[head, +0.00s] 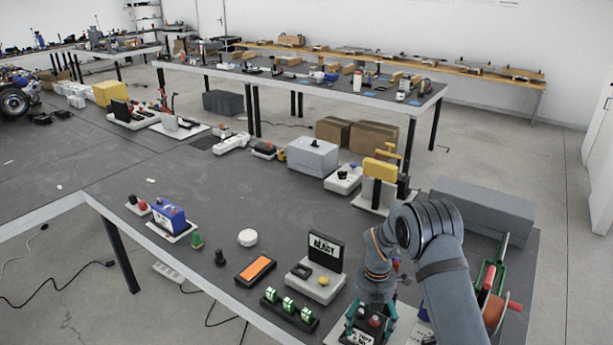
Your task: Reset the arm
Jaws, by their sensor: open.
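My arm reaches in from the lower right of the head view, bent at the elbow, with its wrist pointing down. My gripper (372,316) is low over the front right part of the table. I cannot tell whether the fingers touch this device. The arm hides part of the table behind it.
A long grey block (483,208) and a yellow-topped fixture (380,169) stand behind. The table's left middle is clear.

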